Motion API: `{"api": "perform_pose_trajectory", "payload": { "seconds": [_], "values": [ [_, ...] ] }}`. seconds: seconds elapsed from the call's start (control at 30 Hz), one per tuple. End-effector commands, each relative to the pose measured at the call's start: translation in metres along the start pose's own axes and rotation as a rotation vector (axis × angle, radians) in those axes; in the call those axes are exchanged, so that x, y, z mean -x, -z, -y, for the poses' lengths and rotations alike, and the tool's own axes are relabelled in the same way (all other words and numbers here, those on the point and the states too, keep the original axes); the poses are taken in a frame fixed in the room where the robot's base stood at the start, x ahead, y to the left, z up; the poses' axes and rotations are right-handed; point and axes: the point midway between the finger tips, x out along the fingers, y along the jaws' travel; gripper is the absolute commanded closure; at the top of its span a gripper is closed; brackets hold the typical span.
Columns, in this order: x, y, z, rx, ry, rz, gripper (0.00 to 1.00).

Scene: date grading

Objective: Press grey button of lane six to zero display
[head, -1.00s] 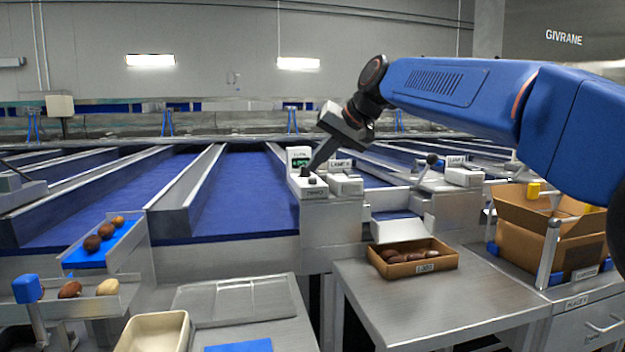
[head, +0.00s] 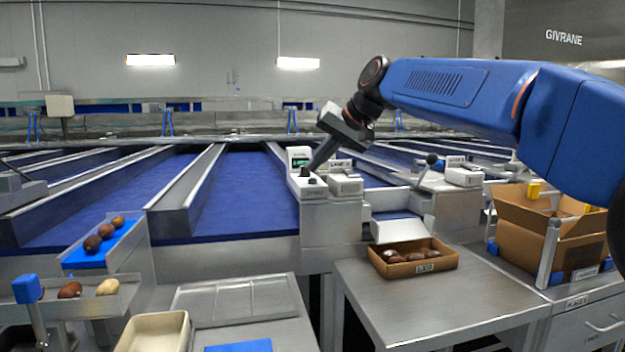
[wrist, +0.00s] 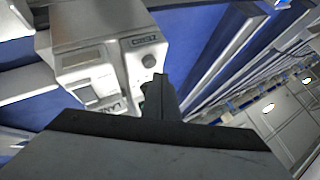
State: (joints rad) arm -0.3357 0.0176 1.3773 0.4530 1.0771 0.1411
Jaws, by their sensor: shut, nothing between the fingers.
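A white control unit (head: 308,188) stands at the end of a lane, with a small green-lit display (head: 300,163) on its raised back part. In the wrist view the unit (wrist: 80,30) shows a label with "LANE" and a round grey button (wrist: 149,61) beside a small dark label plate. My gripper (head: 309,170) is shut and empty, pointing down at the unit. In the wrist view its fingertip (wrist: 160,80) lies close to the button, which stays visible. I cannot tell whether they touch. The finger hides part of the display side, and I cannot read the digits.
A second unit (head: 345,184) stands right beside this one. Blue lanes with metal dividers (head: 188,190) run behind. A carton of dates (head: 440,264) is on the metal table (head: 440,300). An open cardboard box (head: 530,235) stands at the right.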

Motion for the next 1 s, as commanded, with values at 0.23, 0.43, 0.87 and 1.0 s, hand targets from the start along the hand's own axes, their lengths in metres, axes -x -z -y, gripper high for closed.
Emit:
{"api": "perform_pose_trajectory", "payload": {
  "seconds": [0.23, 0.43, 0.87, 1.0],
  "values": [
    [-0.0046, -0.0035, -0.0034, -0.001, 0.0, 0.0, 1.0],
    [-0.005, -0.0037, -0.0036, 0.0, 0.0, 0.0, 1.0],
    [-0.0066, -0.005, -0.0048, 0.0, 0.0, 0.0, 1.0],
    [-0.0075, -0.0057, -0.0054, 0.0, 0.0, 0.0, 1.0]
  ]
}}
